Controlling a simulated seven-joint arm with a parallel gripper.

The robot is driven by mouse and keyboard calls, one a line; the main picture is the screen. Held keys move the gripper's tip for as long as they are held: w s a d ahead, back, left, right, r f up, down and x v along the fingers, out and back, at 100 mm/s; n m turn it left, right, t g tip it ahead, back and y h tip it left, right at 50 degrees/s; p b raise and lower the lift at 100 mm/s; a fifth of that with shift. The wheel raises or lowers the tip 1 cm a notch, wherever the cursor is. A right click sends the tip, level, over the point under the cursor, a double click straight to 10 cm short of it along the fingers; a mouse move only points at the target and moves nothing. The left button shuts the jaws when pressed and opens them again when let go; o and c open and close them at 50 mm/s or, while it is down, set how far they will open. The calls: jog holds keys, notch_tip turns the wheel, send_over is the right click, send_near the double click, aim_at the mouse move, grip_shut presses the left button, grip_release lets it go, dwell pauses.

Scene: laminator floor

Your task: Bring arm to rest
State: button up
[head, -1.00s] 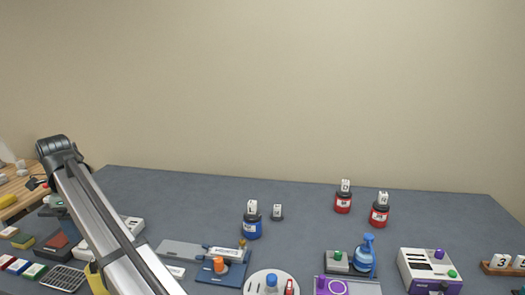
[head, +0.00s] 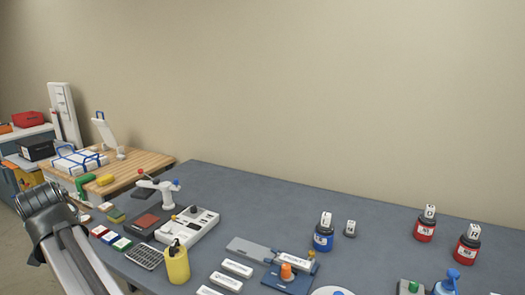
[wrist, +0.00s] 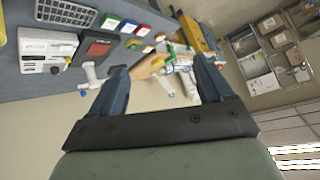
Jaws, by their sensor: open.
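My gripper (wrist: 158,82) shows in the wrist view with its two dark blue-grey fingers spread apart and nothing between them. Behind the fingers, at a distance, are the table edge, a wooden bench and shelving. In the head view my arm rises from the bottom left corner, left of the grey table (head: 345,220). The gripper itself cannot be made out there.
Blue (head: 323,238) and red (head: 425,228) jars stand farther right. A wooden bench (head: 140,168) lies beyond the left edge.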

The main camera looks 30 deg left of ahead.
jog(key=w+d+f+n+t+h, duration=0.1)
jog(key=w+d+f+n+h, duration=0.2)
jog(key=f, duration=1.3)
jog(key=w+d+f, duration=0.3)
jog(key=d+f, duration=0.1)
jog(key=f, duration=1.1)
jog(key=w+d+f+m+h, duration=0.1)
jog(key=w+d+f+h, duration=0.25)
jog(key=d+f, duration=1.05)
jog(key=w+d+f+m+h, duration=0.2)
jog(key=w+d+f+h, duration=0.15)
jog(key=d+f, duration=1.05)
jog(key=s+d+f+m+g+h, duration=0.1)
jog(key=d+f+h, duration=0.1)
jog(key=d+f, duration=0.55)
jog(key=s+d+f+m+g+h, duration=0.15)
jog(key=d+f, duration=0.25)
jog(key=d, duration=0.7)
jog(key=s+d+f+g+h, duration=0.1)
jog(key=d+f+h, duration=0.1)
jog(key=d+f, duration=0.55)
jog(key=s+d+r+m+g+y, duration=0.2)
jog(key=d, duration=0.6)
jog(key=s+d+r+m+g+y, duration=0.2)
jog(key=s+d+m+g, duration=0.1)
jog(key=d, duration=0.6)
jog(key=s+d+r+m+g+y, duration=0.2)
jog(key=d, duration=0.7)
jog(key=shift+s+r+m+g, duration=0.2)
jog(key=shift+s+m+g, duration=0.15)
